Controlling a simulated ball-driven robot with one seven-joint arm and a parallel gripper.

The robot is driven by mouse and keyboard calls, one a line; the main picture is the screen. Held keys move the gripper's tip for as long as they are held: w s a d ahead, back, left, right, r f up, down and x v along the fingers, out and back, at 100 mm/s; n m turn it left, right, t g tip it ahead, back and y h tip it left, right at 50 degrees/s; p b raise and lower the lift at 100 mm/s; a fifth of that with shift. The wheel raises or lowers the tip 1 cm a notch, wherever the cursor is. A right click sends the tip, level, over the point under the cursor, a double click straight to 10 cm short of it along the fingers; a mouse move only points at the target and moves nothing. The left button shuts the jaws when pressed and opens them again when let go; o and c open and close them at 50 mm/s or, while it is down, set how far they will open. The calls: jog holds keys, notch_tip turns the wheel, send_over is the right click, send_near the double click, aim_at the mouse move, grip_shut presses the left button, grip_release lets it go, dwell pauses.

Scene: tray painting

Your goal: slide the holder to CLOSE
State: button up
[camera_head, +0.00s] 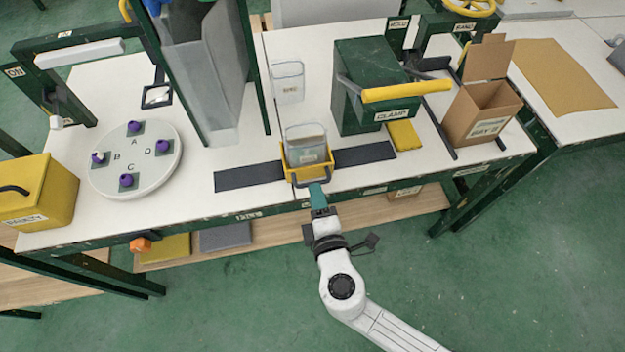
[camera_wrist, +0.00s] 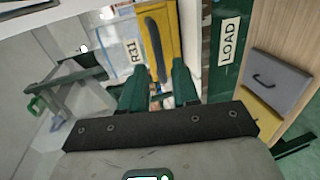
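The yellow holder (camera_head: 298,176) sits mid-way along a dark rail (camera_head: 250,177) on the white table, with a clear cup (camera_head: 306,140) in it. A dark handle is on its front. My gripper (camera_head: 317,186) is at the holder's front, by the handle. In the wrist view the gripper (camera_wrist: 158,76) has its two green fingers apart. The yellow front of the holder (camera_wrist: 172,30) and its dark handle (camera_wrist: 154,48) show beyond and between the fingertips. I cannot tell whether the fingers touch the handle.
A green clamp press (camera_head: 365,85) with a yellow lever stands behind the rail's right part. A cardboard box (camera_head: 483,110) is farther right. A second clear cup (camera_head: 288,82) stands behind the holder. A round plate (camera_head: 150,180) with purple knobs is at left. The wrist view shows a LOAD label (camera_wrist: 229,41).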

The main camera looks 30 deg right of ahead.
aim_at(312, 182)
jog(key=shift+x, duration=2.45)
jog(key=shift+c, duration=0.4)
grip_shut()
